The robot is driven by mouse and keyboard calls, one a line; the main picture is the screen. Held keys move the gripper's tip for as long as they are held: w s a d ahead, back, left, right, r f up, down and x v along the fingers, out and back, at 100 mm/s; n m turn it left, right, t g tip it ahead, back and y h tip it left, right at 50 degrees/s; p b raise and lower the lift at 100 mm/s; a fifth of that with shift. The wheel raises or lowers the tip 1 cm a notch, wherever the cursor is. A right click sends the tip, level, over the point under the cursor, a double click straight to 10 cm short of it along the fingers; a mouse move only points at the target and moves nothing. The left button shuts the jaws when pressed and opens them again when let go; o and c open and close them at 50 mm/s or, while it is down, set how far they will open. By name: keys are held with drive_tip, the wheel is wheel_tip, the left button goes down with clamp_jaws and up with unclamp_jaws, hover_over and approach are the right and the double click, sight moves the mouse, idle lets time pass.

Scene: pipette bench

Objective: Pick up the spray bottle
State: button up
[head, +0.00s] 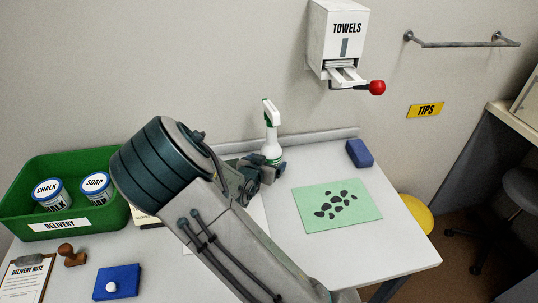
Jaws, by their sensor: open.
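The spray bottle (271,146) is white with a green nozzle and a green mark on its body. It stands upright at the back of the white bench, near the back ledge. My gripper (268,172) is at the bottle's lower part, with its jaws open. One finger shows in front of and beside the bottle's base. I cannot tell whether the fingers touch the bottle. My arm comes in from the front and hides part of the bench and some of the gripper.
A green delivery crate (110,217) with chalk and soap tubs is at left. A green sheet with dark spots (308,222) and a blue block (359,153) lie at right. A towel dispenser (325,25) with a red-knobbed lever hangs above. A stamp (72,254) and blue pad (117,275) are front left.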

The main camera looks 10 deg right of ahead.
drive_tip(key=x, duration=0.5)
drive_tip(key=shift+w+r, duration=0.2)
drive_tip(key=shift+r, duration=0.1)
drive_tip(key=c, duration=1.5)
